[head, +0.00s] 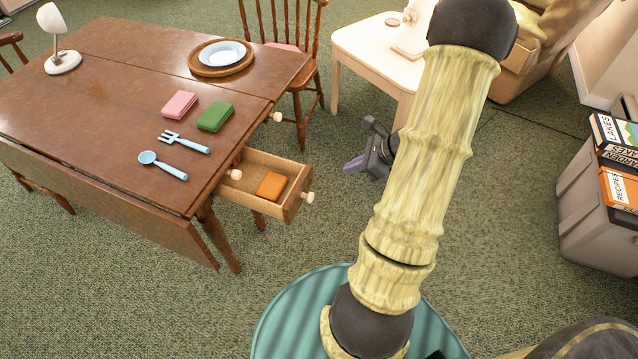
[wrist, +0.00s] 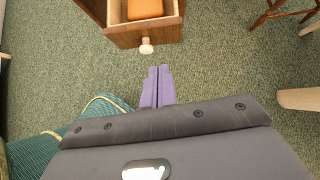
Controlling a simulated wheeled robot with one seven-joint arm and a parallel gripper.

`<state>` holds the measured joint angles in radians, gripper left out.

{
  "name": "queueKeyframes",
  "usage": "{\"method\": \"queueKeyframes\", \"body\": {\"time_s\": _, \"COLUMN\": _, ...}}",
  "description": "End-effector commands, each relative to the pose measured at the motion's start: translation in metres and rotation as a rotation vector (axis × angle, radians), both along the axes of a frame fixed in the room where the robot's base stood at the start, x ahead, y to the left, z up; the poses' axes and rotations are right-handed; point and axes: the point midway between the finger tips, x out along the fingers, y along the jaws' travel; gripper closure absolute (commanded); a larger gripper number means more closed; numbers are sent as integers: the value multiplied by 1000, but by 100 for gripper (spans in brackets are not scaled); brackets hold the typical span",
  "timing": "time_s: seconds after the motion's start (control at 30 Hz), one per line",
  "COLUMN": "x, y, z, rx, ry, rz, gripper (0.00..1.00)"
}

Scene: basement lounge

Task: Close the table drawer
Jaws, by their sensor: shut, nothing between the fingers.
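The wooden table (head: 110,75) stands at the left in the head view. Its drawer (head: 291,207) is pulled out at the table's right end, with an orange block (head: 271,186) inside and a pale round knob (head: 308,197) on its front. In the wrist view the drawer front (wrist: 120,38) and its knob (wrist: 146,47) show at the top. My gripper (head: 354,164) is to the right of the drawer, apart from it. Its purple fingers (wrist: 158,72) are shut and empty, pointing toward the knob with a gap between.
The tabletop holds a lamp (head: 62,61), a plate (head: 222,52), a pink block (head: 179,104), a green block (head: 215,116), a fork (head: 184,142) and a spoon (head: 162,164). A chair (head: 298,75) and a pale side table (head: 375,55) stand behind. Carpet (head: 330,225) between gripper and drawer is clear.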

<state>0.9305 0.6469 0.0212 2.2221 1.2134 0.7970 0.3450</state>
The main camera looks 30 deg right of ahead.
Motion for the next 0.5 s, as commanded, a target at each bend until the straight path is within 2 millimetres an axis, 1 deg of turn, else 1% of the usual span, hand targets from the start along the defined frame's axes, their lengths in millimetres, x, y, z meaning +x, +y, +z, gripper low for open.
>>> {"method": "queueKeyframes", "body": {"time_s": 0.03, "x": 0, "y": -10, "z": -12, "rx": 25, "ry": -3, "rz": -55, "gripper": 100}}
{"method": "queueKeyframes", "body": {"time_s": 0.13, "x": 1, "y": -18, "z": -14, "rx": 46, "ry": -10, "rz": -105, "gripper": 100}}
{"method": "queueKeyframes", "body": {"time_s": 0.3, "x": 1, "y": -18, "z": -12, "rx": 47, "ry": -10, "rz": -106, "gripper": 100}}
{"method": "queueKeyframes", "body": {"time_s": 0.5, "x": 2, "y": -16, "z": -14, "rx": 47, "ry": -9, "rz": -103, "gripper": 100}}
